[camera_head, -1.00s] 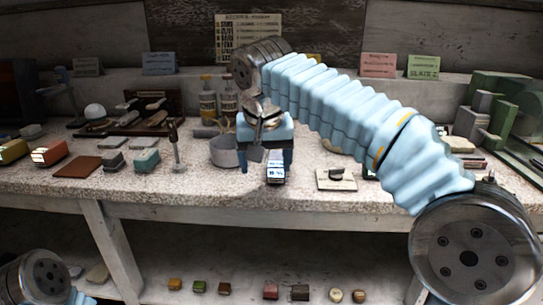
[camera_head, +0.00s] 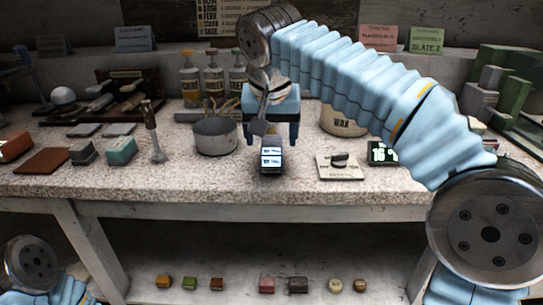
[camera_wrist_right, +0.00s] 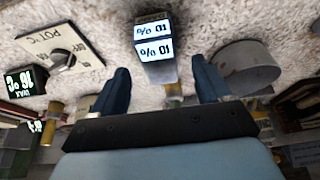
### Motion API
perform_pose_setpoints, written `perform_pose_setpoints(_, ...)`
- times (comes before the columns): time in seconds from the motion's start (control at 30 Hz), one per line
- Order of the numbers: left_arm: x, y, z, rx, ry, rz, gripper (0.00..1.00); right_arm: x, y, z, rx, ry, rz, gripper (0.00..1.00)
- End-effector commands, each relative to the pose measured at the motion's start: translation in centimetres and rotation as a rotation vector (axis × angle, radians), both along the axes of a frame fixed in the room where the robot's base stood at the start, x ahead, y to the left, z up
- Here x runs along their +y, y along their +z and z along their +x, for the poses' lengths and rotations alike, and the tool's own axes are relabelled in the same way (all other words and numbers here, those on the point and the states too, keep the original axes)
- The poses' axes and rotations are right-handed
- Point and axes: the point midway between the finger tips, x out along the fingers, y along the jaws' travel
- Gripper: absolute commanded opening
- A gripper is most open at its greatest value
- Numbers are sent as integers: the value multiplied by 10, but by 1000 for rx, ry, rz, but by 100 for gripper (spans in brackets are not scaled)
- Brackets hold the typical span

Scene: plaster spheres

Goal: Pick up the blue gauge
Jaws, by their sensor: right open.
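The gauge (camera_head: 271,159) is a small block with two lit pale-blue readouts, standing on the speckled bench top near its front edge. Its body looks grey to dark. In the right wrist view the gauge (camera_wrist_right: 156,50) shows at the top centre, with readouts upside down. My right gripper (camera_head: 271,138) is open and empty, pointing down just behind and above the gauge in the head view. In the wrist view the blue fingers of the gripper (camera_wrist_right: 160,72) lie to either side of the gauge's line, apart from it. My left gripper is out of view.
A grey metal pot (camera_head: 215,137) stands close left of the gauge. A pot dial plate (camera_head: 340,167) and a lit green display (camera_head: 383,154) stand to its right. A wax container (camera_head: 342,120) is behind. The bench top in front of the gauge is clear.

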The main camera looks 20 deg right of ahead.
Motion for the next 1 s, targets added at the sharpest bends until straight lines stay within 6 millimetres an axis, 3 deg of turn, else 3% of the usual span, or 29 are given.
perform_pose_setpoints(0.23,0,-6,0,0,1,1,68,-5,-36,16,2,-1,-1,77)
perform_pose_setpoints(0.53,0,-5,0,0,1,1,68,-6,-41,18,1,0,0,77)
perform_pose_setpoints(0.9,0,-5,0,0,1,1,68,-6,-40,18,1,0,0,20)
perform_pose_setpoints(1.0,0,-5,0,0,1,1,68,-6,-40,18,0,0,0,9)
